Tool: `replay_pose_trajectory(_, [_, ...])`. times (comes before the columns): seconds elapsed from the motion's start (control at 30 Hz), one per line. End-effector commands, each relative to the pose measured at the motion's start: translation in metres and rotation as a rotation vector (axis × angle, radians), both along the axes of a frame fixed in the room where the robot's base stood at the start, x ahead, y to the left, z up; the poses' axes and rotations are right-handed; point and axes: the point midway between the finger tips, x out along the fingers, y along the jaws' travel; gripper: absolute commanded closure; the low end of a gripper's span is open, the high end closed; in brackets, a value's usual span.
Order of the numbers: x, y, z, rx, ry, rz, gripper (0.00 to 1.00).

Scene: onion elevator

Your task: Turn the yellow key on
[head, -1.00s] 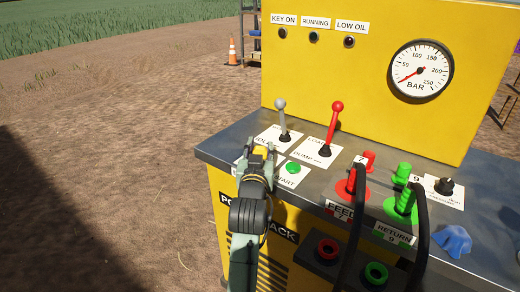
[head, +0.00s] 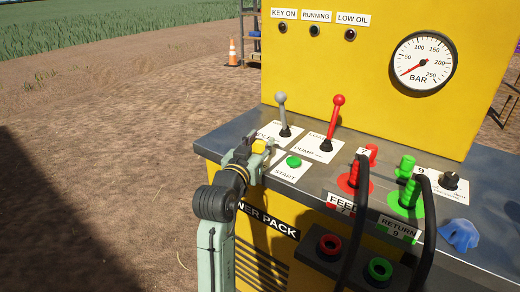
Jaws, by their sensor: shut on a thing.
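The yellow key (head: 259,146) stands on the left part of the power pack's grey top, left of the green START button (head: 293,162). My gripper (head: 252,150) is at the key from the left and front, shut on it, with the key's yellow top showing between and beyond the fingers. The fingers hide the key's lower part and most of its label. The KEY ON lamp (head: 283,28) on the yellow panel looks dark.
A grey lever (head: 282,112) and a red lever (head: 337,115) stand behind the key. Red and green hose couplings (head: 406,182), black hoses, a black knob (head: 450,181) and a blue cloth (head: 459,236) are to the right. A pressure gauge (head: 421,61) reads low.

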Motion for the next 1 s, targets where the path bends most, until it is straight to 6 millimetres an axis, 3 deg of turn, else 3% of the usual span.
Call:
replay_pose_trajectory(0.6, [0.0010,0.0007,-0.0022,0.001,-0.001,-0.558,0.96])
replay_pose_trajectory(1.0, [0.0003,-0.0002,-0.0011,0.000,0.001,-0.756,0.96])
